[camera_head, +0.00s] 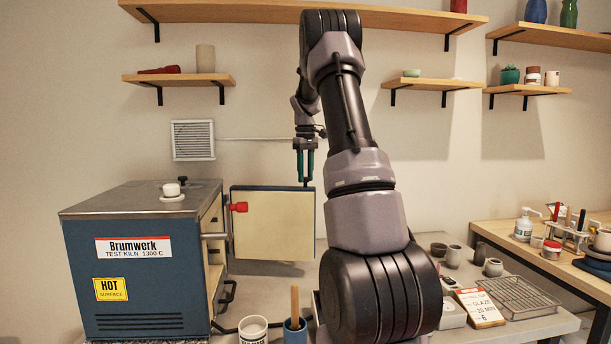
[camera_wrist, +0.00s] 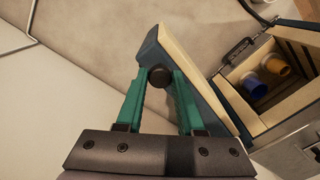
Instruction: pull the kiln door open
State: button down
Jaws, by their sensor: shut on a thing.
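The blue kiln (camera_head: 135,260) stands at the left, with a "Brumwerk" label and a yellow "HOT" sign. Its door (camera_head: 270,226) is swung well out to the right, its cream inner face toward the head camera. My gripper (camera_head: 305,178) is at the door's top outer corner. In the wrist view my green fingers are shut on a round dark handle (camera_wrist: 159,77) beside the door (camera_wrist: 183,55). The rest of the handle is hidden. The kiln's open chamber (camera_wrist: 262,82) shows a blue pot (camera_wrist: 254,87) and a tan pot (camera_wrist: 277,65).
A lidded vent cap (camera_head: 172,191) sits on the kiln top. A white cup (camera_head: 254,329) and a blue cup (camera_head: 295,331) with a wooden tool stand in front of the door.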

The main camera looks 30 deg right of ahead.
jog(key=c, duration=0.5)
grip_release()
notch_tip(320, 180, up, 11)
jog(key=shift+f, duration=0.1)
dwell(0.4)
jog(key=s+a+r+m+t, duration=0.1)
jog(key=s+a+r+t, duration=0.15)
jog(key=s+a, duration=0.45)
jog(key=s+a+r+m+t, duration=0.1)
jog(key=s+a+r, duration=0.2)
jog(key=s+a, duration=0.4)
jog(key=s+a+f+m+t, duration=0.1)
jog(key=s+a+f, duration=0.1)
jog(key=s, duration=0.4)
jog(key=s+a+f+m+t+y, duration=0.1)
jog(key=s+a+f+m, duration=0.1)
jog(key=s+a, duration=0.3)
jog(key=s+a+f+m+t+y, duration=0.1)
jog(key=s+a+f, duration=0.2)
jog(key=s, duration=0.3)
jog(key=shift+s+a+f+t, duration=0.25)
jog(key=shift+s+a+t, duration=0.1)
jog(key=shift+a, duration=0.2)
